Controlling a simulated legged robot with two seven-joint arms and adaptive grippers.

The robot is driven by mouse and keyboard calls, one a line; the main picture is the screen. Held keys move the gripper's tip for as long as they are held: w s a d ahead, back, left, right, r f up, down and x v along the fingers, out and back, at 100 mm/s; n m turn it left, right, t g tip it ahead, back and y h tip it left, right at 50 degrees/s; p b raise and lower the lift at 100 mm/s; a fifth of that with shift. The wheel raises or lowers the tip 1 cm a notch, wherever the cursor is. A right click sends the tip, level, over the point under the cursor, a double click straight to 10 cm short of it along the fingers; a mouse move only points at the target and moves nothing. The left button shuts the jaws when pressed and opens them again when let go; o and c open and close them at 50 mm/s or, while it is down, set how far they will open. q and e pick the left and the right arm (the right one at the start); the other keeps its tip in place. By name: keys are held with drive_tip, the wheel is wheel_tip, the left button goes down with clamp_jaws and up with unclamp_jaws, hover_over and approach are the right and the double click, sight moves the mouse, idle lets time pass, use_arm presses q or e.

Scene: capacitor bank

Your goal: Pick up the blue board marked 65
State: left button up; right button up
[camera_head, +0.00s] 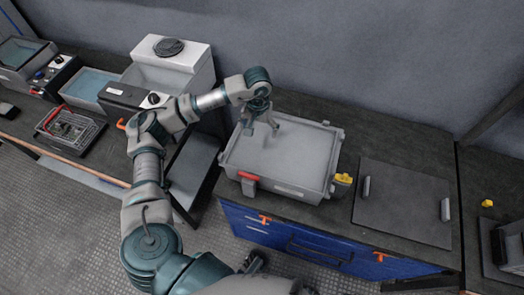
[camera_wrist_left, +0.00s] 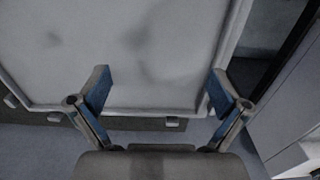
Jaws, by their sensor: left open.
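I see no blue board and cannot read a mark 65 in either view. My left gripper (camera_head: 262,126) is open and empty over the pale grey case (camera_head: 232,166) on the bench. In the left wrist view the gripper's two blue-padded fingers (camera_wrist_left: 160,92) are spread wide, with nothing between them. Below them the case's smooth, bare grey surface (camera_wrist_left: 150,45) fills most of the view, with soft shadows on it. I cannot tell whether this surface is a lid or the case's floor. My right gripper does not show.
A dark panel with two handles (camera_head: 400,205) lies right of the case. A yellow latch (camera_head: 343,178) sticks out at the case's right side. A tray of parts (camera_head: 70,128) and grey bins (camera_head: 92,84) stand at left. Blue drawers (camera_head: 300,240) front the bench; a wall rises behind.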

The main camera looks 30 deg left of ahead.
use_arm(q)
hover_over(260, 150)
wheel_tip(260, 150, down, 7)
drive_tip(key=shift+w+f+b, duration=0.1)
drive_tip(key=shift+f+b, duration=0.05)
drive_tip(key=shift+b, duration=0.15)
drive_tip(key=shift+d+f, duration=0.25)
drive_tip(key=shift+f, duration=0.35)
drive_tip(key=f, duration=0.4)
drive_tip(key=shift+a, duration=0.25)
drive_tip(key=shift+a+f, duration=0.1)
drive_tip(key=shift+f, duration=0.25)
drive_tip(key=shift+a, duration=0.1)
drive_tip(key=c, duration=0.3)
drive_tip(key=shift+d+r, duration=0.15)
drive_tip(key=shift+d, duration=0.25)
drive_tip(key=c, duration=1.2)
clamp_jaws()
drive_tip(key=shift+s+a, duration=0.1)
drive_tip(key=shift+s, duration=0.1)
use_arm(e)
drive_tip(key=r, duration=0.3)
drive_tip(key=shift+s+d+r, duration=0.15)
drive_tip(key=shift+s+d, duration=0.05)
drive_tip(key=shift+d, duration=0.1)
